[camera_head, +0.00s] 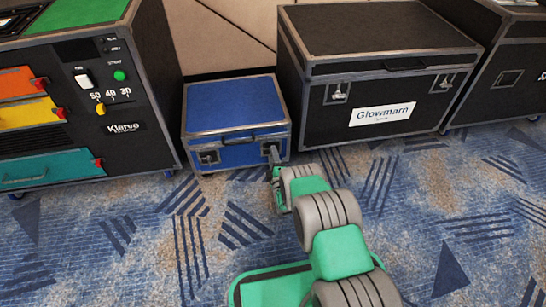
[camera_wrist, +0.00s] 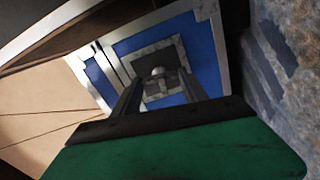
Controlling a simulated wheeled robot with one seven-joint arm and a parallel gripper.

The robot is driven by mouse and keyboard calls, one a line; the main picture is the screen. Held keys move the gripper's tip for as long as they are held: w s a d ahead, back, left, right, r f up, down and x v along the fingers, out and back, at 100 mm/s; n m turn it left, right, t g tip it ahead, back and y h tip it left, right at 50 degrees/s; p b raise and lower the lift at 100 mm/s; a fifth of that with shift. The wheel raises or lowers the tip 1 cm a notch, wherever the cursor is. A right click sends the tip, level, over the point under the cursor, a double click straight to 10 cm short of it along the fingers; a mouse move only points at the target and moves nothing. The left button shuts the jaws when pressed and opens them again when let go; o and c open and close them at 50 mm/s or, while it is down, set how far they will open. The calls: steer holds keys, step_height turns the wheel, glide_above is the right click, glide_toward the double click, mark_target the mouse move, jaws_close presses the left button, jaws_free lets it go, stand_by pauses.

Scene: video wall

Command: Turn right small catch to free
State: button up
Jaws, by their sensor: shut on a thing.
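A small blue case (camera_head: 236,108) with metal edging stands closed on the carpet. Its left catch (camera_head: 209,157) is in plain view on the front face. Its right catch is mostly hidden behind my gripper (camera_head: 271,156) in the head view. In the wrist view, the right small catch (camera_wrist: 158,71) shows as a small pale knob in a dark recess with a grey metal frame, on the blue front. My gripper (camera_wrist: 159,82) reaches it, with its two dark fingers on either side of the knob, shut on it. The exact contact is dim.
A large black case (camera_head: 335,110) labelled Glowmarn stands close on the right of the blue case. A black cabinet (camera_head: 148,150) with coloured drawers stands on the left. A tan wall (camera_head: 228,45) is behind. The patterned carpet (camera_head: 150,250) in front is clear.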

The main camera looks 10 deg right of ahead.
steer(key=shift+n, duration=0.9)
steer(key=o, duration=1.4)
steer(key=s+p, duration=0.5)
steer(key=s, duration=0.2)
steer(key=shift+s, duration=0.35)
